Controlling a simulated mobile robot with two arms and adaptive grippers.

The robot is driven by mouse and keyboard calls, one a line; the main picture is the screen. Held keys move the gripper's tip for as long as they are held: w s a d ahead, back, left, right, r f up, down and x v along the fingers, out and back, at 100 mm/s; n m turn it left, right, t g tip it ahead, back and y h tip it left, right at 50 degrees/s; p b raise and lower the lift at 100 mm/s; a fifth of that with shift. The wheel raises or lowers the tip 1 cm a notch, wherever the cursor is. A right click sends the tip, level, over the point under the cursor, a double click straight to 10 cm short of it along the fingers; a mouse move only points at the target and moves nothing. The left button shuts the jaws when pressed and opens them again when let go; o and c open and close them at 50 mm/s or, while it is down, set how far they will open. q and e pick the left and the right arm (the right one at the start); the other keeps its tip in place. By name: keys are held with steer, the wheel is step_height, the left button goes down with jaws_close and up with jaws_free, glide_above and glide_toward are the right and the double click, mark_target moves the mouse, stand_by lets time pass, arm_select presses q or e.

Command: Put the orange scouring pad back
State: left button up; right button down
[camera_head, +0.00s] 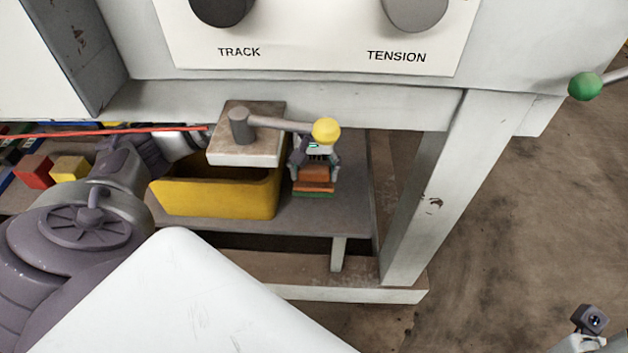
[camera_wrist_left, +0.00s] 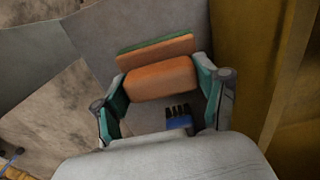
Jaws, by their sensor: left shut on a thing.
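My left gripper (camera_head: 316,174) points down over the grey shelf, just right of the yellow bin. It is shut on an orange scouring pad (camera_wrist_left: 161,80), held between the two green-lined fingers in the left wrist view. A second pad (camera_wrist_left: 155,52), orange with a green layer, shows just beyond the held one. In the head view this second pad (camera_head: 313,189) appears below the held one, close to the shelf. I cannot tell whether the two pads touch.
The yellow bin (camera_head: 215,199) stands left of the gripper, close beside it. A pale block (camera_head: 243,158) sits over the bin's back, below a grey lever with a yellow knob (camera_head: 326,131). The grey shelf (camera_head: 350,205) has bare room to the right, up to a white leg (camera_head: 424,200).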

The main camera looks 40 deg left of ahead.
mark_target(314, 183)
arm_select(q)
step_height(314, 183, down, 4)
steer(key=shift+r+b, duration=0.15)
steer(key=shift+b, duration=0.6)
steer(key=shift+f, duration=0.2)
steer(key=shift+r, duration=0.1)
steer(key=shift+f, duration=0.2)
steer(key=o, duration=1)
steer(key=shift+r, duration=0.1)
